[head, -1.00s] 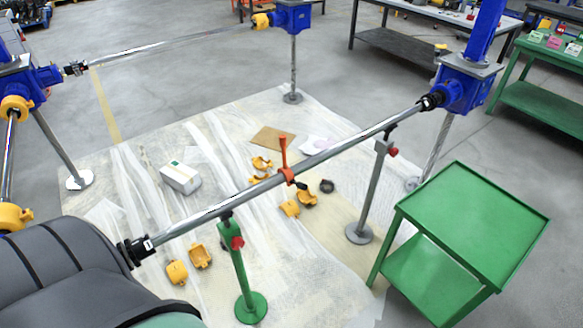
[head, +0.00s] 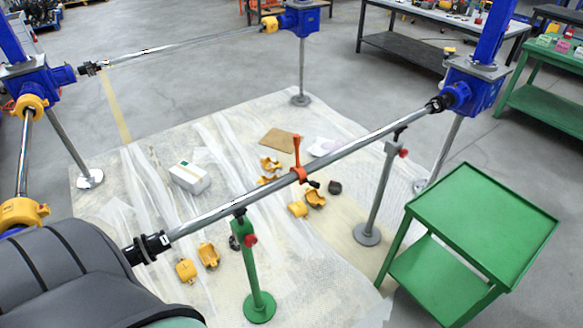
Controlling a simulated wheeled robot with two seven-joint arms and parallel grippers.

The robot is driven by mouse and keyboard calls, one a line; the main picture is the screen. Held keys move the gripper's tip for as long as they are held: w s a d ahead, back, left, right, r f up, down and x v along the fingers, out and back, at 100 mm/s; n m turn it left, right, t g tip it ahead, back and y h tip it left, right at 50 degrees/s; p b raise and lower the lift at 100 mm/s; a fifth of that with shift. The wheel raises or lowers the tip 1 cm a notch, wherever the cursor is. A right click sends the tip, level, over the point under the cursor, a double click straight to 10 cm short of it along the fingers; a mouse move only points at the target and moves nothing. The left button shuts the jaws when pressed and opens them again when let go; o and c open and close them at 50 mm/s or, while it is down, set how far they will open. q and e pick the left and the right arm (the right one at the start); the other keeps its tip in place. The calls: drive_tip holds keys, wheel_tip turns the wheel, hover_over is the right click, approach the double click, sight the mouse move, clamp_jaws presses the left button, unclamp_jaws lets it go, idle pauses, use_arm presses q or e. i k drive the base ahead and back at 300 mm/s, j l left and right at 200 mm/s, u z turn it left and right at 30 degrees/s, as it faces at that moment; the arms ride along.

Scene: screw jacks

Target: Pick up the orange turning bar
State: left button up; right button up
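The orange turning bar (head: 298,160) is clamped around the long steel shaft (head: 350,146) near its middle, with its handle standing upright above the shaft. The shaft runs from a black coupling (head: 146,248) at lower left to a blue screw jack (head: 470,86) at upper right. A green stand (head: 246,268) and a grey stand (head: 374,195) hold it up from below. Neither of my grippers shows in the head view.
A green two-shelf cart (head: 483,225) stands at the right, empty. Yellow coupling covers (head: 208,255), a white box (head: 189,177) and a cardboard piece (head: 279,142) lie on the plastic sheet. A dark grey rounded object (head: 75,265) fills the lower left corner.

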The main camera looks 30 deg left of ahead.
sight(300, 170)
drive_tip(key=k+j+u, duration=0.1)
drive_tip(key=u, duration=0.35)
drive_tip(key=k+j+u, duration=0.15)
drive_tip(key=u, duration=0.3)
drive_tip(key=k, duration=0.05)
